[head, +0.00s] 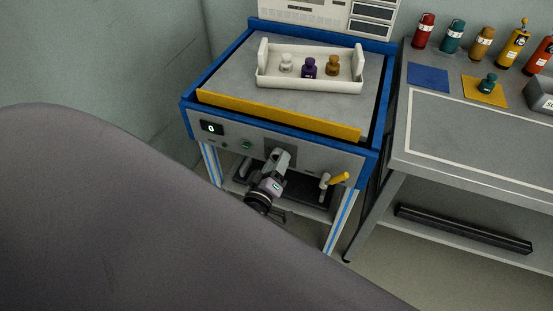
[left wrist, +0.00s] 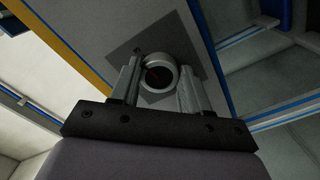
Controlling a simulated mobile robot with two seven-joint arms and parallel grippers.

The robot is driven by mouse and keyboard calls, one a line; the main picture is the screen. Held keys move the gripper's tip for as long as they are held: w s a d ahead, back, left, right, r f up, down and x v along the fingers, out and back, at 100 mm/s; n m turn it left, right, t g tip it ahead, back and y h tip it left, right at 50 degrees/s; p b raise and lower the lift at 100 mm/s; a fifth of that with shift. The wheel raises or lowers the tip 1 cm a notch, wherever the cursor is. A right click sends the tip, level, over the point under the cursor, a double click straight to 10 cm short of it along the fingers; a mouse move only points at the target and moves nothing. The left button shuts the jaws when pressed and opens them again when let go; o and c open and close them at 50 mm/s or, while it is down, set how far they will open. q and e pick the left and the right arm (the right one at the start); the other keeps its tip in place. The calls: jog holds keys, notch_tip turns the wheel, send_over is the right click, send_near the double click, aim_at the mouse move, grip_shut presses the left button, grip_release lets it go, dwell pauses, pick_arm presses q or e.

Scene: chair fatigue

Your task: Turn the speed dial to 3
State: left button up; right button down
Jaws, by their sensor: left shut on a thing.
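In the head view my left gripper (head: 279,158) reaches the front panel (head: 315,161) of the blue-framed machine and hides most of the dial. A small display (head: 211,128) at the panel's left reads 0. My right gripper is not in view.
A yellow-handled lever (head: 338,180) sits right of the dial, and a green button (head: 246,146) sits left. A white tray (head: 310,82) with three small bottles is on top of the machine. A grey table (head: 470,150) stands at right. My large grey arm link covers the lower left.

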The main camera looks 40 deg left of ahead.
pick_arm(q)
jog(key=o, duration=1.1)
jog(key=shift+c, duration=0.2)
jog(key=shift+s, duration=0.1)
jog(key=v, duration=0.7)
jog(key=s+d+m+g+h+p, duration=0.3)
jog(key=s+d+m+g+h, duration=0.3)
jog(key=s+m, duration=0.5)
jog(key=d+m+g, duration=0.1)
jog(key=m, duration=0.2)
jog(key=shift+s+d+r+m+h+p, duration=0.25)
jog(key=shift+s+r+m+h+p, duration=0.05)
jog(key=shift+r+p, duration=0.1)
